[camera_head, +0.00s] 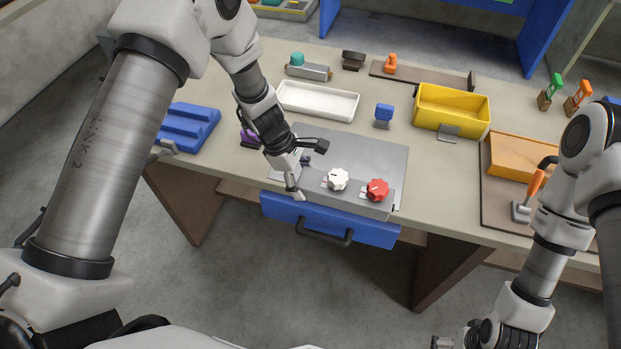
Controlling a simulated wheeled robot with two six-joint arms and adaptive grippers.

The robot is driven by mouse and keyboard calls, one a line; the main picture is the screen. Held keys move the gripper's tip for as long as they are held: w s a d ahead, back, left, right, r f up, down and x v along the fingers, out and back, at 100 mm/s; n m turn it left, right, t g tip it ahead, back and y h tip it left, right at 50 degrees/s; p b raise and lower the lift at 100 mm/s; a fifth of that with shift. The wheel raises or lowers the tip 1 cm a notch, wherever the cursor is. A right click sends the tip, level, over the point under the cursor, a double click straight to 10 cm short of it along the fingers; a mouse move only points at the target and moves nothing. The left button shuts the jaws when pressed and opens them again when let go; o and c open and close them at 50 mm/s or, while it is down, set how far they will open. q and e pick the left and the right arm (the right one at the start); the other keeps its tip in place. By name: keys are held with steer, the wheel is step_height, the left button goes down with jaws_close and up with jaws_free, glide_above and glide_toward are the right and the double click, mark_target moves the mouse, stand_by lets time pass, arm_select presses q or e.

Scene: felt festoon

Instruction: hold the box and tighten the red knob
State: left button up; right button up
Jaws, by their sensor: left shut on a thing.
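The grey box (362,158) lies on the table near its front edge. A white knob (338,179) and a red knob (377,189) sit on its front part, the red one to the right. My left gripper (296,184) reaches down at the box's left front corner and is shut on the box there, left of the white knob. The gripper covers part of that corner. Nothing touches the red knob. My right gripper (443,342) is low at the bottom edge, well in front of the table and mostly cut off, so its jaws do not show clearly.
A blue drawer (283,209) with a dark handle is under the box. A white tray (316,100), a yellow bin (451,107) and a small blue item (383,113) stand behind. A blue rack (189,127) is left; an orange tray (514,158) is right.

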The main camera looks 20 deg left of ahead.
mark_target(315, 154)
arm_select(q)
steer(key=shift+s, duration=0.15)
steer(key=shift+w+a+f, duration=0.3)
steer(key=shift+w+f, duration=0.05)
steer(key=shift+w, duration=0.3)
steer(key=shift+w+f+p, duration=0.15)
steer(key=shift+w+p, duration=0.75)
steer(key=shift+w, duration=0.2)
steer(key=w, duration=0.1)
steer(key=w+f, duration=0.1)
steer(key=w, duration=0.1)
steer(key=w+a+f+b, duration=0.1)
steer(key=shift+w, duration=0.3)
steer(key=w+f+b, duration=0.1)
steer(key=w+b, duration=0.3)
steer(key=w, duration=0.1)
steer(key=w+a+f+b, duration=0.1)
steer(key=w+b, duration=0.1)
steer(key=shift+w+a+f+b, duration=0.1)
steer(key=shift+w+f+b, duration=0.2)
steer(key=shift+w+b, duration=0.1)
steer(key=shift+w+r, duration=0.15)
steer(key=shift+w, duration=0.05)
steer(key=shift+s+r, duration=0.15)
steer(key=shift+r, duration=0.05)
arm_select(e)
step_height(315, 154, down, 6)
steer(key=shift+w+r, duration=0.1)
steer(key=shift+r, duration=0.05)
